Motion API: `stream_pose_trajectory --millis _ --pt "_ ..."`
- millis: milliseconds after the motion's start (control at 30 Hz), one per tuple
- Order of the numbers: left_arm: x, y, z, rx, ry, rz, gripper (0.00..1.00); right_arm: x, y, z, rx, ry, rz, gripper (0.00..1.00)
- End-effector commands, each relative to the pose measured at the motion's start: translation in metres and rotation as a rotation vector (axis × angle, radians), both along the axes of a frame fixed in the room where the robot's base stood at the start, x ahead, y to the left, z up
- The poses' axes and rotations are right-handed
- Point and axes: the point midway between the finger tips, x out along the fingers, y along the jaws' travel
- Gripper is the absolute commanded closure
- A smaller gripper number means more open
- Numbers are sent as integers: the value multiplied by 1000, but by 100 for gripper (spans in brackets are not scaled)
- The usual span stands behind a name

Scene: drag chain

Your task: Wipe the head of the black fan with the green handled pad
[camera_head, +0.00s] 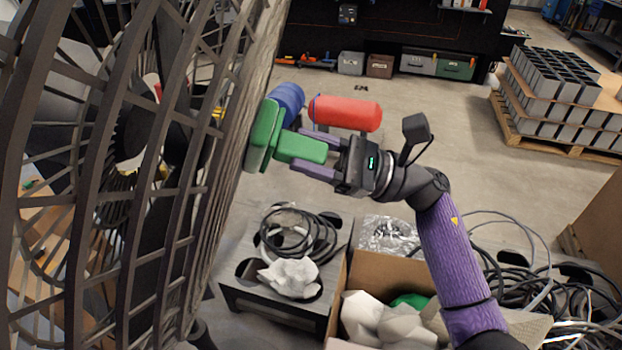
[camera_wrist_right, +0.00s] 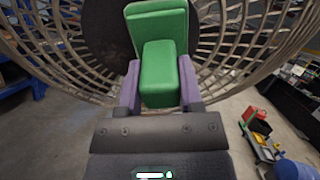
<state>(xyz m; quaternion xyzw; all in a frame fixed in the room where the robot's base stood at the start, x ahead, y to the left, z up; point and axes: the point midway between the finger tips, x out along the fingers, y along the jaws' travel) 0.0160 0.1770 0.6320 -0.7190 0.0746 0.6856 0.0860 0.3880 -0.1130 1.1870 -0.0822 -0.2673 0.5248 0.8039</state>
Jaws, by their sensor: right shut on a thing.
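The black fan head (camera_head: 130,150) fills the left of the head view, its wire cage seen close up. It also shows in the right wrist view (camera_wrist_right: 225,60), behind the pad. The green handled pad (camera_head: 262,135) is held by its block handle (camera_wrist_right: 161,75) in my right gripper (camera_head: 310,158), which is shut on it. The pad's face is turned to the side rim of the fan cage. It looks touching or very close; I cannot tell which. My left gripper is not in view.
A table (camera_head: 235,283) with black cable coils and a white cloth (camera_head: 290,278) stands below. An open cardboard box (camera_head: 375,272) with crumpled packing is beside it. A red cylinder (camera_head: 345,113) and a blue one (camera_head: 288,100) are behind the gripper. A loaded pallet (camera_head: 555,125) stands at right.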

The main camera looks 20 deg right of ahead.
Motion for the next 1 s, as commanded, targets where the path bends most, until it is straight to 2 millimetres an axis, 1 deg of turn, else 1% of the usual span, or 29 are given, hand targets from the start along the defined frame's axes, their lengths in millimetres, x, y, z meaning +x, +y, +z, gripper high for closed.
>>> stream_pose_trajectory --millis 33,300,367,500,700,833,1000 --pt "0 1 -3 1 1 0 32 1 -1 -1 0 -1 0 100" --pt "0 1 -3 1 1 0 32 1 -2 0 -1 0 -1 100" --pt "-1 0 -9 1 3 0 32 0 -7 -5 -3 0 -2 100" --pt "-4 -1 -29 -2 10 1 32 -6 -24 -15 -4 0 -1 100" --pt "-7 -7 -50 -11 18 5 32 -14 -48 -23 -4 1 -1 100" --pt "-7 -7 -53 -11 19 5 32 -17 -54 -22 -2 -1 0 100" --pt "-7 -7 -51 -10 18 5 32 -17 -54 -19 -1 -1 1 100"
